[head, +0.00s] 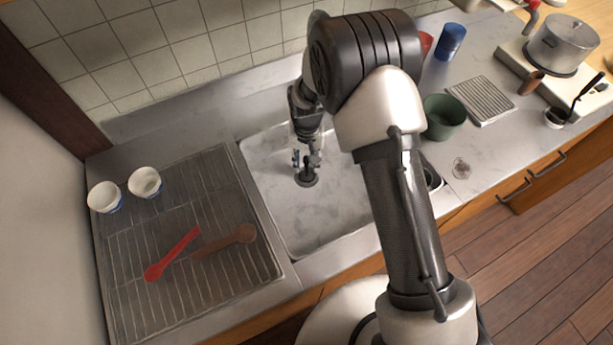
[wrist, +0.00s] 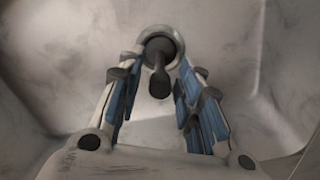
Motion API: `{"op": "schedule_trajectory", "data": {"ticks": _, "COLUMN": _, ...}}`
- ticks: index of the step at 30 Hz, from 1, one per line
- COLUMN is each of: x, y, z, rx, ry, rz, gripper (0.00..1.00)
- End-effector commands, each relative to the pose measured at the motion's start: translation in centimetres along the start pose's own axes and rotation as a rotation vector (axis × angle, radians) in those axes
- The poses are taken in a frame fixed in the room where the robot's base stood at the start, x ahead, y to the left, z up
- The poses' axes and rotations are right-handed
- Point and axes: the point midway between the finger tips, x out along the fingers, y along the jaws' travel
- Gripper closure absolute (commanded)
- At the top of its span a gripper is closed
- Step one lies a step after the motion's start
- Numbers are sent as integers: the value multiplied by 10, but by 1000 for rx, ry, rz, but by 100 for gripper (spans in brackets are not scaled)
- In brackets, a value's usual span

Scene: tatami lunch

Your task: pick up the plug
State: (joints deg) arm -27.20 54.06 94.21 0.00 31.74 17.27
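The plug (head: 306,179) is a dark round piece at the bottom of the grey sink (head: 270,180). In the wrist view the plug (wrist: 158,82) shows a dark knob standing toward the camera, with a pale ring around its base. My gripper (head: 308,160) reaches down into the sink just above the plug. In the wrist view my gripper (wrist: 162,70) has its two blue-padded fingers apart, one on each side of the knob. No contact with the knob shows.
Left of the sink, a drying rack (head: 120,280) holds two white cups (head: 104,197), a red spoon (head: 172,254) and a brown spoon (head: 225,243). Sink walls surround my gripper.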

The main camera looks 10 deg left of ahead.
Motion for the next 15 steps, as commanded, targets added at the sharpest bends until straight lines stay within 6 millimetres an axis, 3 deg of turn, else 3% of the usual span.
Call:
{"op": "schedule_trajectory", "data": {"ticks": 8, "x": 18, "y": 0, "z": -1, "rx": 0, "ry": -1, "rz": 0, "gripper": 67}}
{"op": "schedule_trajectory", "data": {"ticks": 15, "x": 54, "y": -1, "z": -2, "rx": 0, "ry": -1, "rz": 1, "gripper": 67}}
